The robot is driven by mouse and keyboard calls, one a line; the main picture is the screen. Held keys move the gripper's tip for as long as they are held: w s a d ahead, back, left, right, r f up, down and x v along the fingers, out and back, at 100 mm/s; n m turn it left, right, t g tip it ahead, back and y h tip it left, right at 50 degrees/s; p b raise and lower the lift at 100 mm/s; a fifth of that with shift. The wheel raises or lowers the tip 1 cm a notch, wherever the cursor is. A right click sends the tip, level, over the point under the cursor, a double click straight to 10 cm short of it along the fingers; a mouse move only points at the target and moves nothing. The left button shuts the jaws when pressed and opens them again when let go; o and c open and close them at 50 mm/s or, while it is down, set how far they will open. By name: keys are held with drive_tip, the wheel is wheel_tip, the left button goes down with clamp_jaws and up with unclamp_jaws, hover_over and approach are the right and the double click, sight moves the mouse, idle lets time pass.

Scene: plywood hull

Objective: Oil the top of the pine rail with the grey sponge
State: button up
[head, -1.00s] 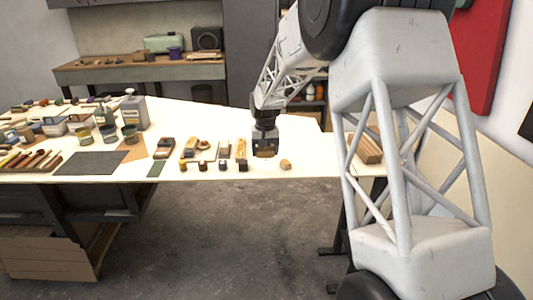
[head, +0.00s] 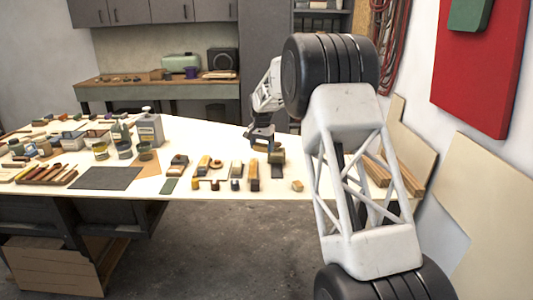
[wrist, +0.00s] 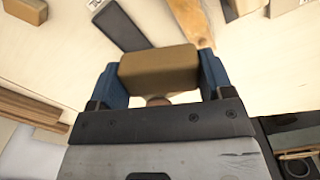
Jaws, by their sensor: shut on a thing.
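My gripper (wrist: 160,82) is shut on a tan-brown block (wrist: 155,68), gripped between its two blue fingers. In the head view, my gripper (head: 268,142) is over the right part of the white table, behind the front row of small items. I cannot tell the held block as grey. Pale wooden strips (head: 404,176) lie at the table's right end; wooden strips also show at the left edge of the wrist view (wrist: 30,110). I cannot tell which is the pine rail. A grey sponge is not clearly recognisable.
Small blocks and tools stand along the front of the white table (head: 200,130), including a small tan block (head: 297,186). A metal can (head: 149,128) and several pots stand left of them, by a dark mat (head: 105,178). Boards (head: 470,195) lean at the right.

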drive_tip(key=w+a+m, duration=0.3)
drive_tip(key=w+a, duration=0.1)
drive_tip(key=w, duration=0.4)
drive_tip(key=shift+w+r, duration=0.15)
